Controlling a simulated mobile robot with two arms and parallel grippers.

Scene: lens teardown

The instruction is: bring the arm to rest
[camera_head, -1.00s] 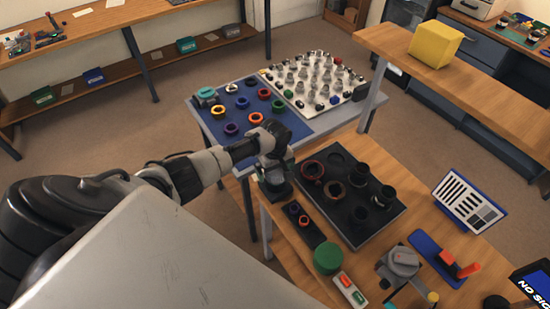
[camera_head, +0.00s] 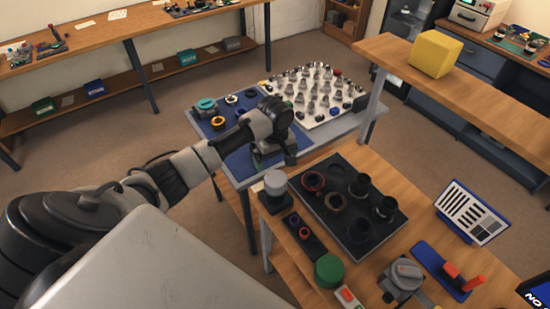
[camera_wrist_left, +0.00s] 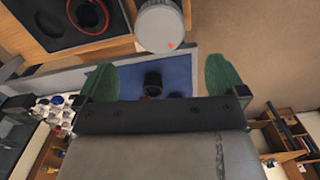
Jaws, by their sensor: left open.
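My left gripper (camera_head: 272,158) is open and empty. It hangs over the blue mat (camera_head: 240,168) of the side table, beyond the wooden table's corner. In the left wrist view its two green fingertips (camera_wrist_left: 161,78) stand wide apart, with the blue mat (camera_wrist_left: 181,72) and a dark ring (camera_wrist_left: 153,82) visible below between them. My right gripper is not in view.
A dark tray (camera_head: 343,232) with several rings and barrels lies on the wooden table. A green round (camera_head: 328,271) and a small dark strip (camera_head: 304,237) are beside it. A white pegboard (camera_head: 345,112) with several parts adjoins the blue mat. A yellow block (camera_head: 435,54) sits on the shelf.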

